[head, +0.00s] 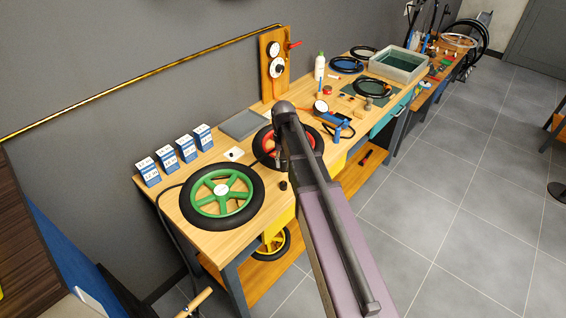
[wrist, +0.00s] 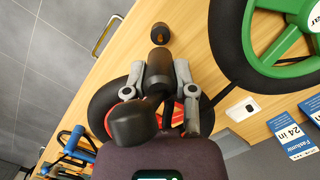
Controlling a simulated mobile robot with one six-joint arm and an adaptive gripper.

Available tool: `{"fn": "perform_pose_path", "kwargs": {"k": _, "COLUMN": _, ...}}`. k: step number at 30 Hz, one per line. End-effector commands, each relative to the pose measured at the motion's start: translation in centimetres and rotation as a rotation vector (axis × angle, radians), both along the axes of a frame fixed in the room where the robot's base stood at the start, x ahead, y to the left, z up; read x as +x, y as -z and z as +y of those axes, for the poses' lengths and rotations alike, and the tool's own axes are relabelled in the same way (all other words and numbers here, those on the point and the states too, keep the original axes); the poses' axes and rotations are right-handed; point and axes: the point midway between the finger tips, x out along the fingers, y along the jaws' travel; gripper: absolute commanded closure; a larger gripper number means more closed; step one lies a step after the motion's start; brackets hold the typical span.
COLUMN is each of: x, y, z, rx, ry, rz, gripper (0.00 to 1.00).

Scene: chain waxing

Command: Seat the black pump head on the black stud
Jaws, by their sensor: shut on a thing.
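The black pump head (wrist: 158,62) is between the two grey fingers of my gripper (wrist: 161,72) in the wrist view, and the fingers are shut on it. The black stud (wrist: 160,33) stands on the wooden bench just beyond the pump head, apart from it in the picture. In the head view the stud (head: 283,186) is a small dark piece near the bench's front edge, and my gripper (head: 280,155) is close behind it. My arm hides most of the pump head there. I cannot tell the height gap.
A green-spoked wheel (head: 221,193) lies left of the stud. A red-spoked wheel (head: 266,141) lies behind my gripper. Several blue-and-white boxes (head: 167,156) line the back edge. A blue pump (head: 338,125) is to the right. A black hose runs near the wheels.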

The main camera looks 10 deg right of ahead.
Motion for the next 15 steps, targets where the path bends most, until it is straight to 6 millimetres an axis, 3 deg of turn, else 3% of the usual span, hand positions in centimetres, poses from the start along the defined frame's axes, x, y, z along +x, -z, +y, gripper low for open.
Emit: {"fn": "perform_pose_path", "kwargs": {"k": 15, "x": 0.0, "y": 3.2, "z": 0.1, "rx": 0.0, "ry": -0.001, "rz": 0.0, "gripper": 1.0}}
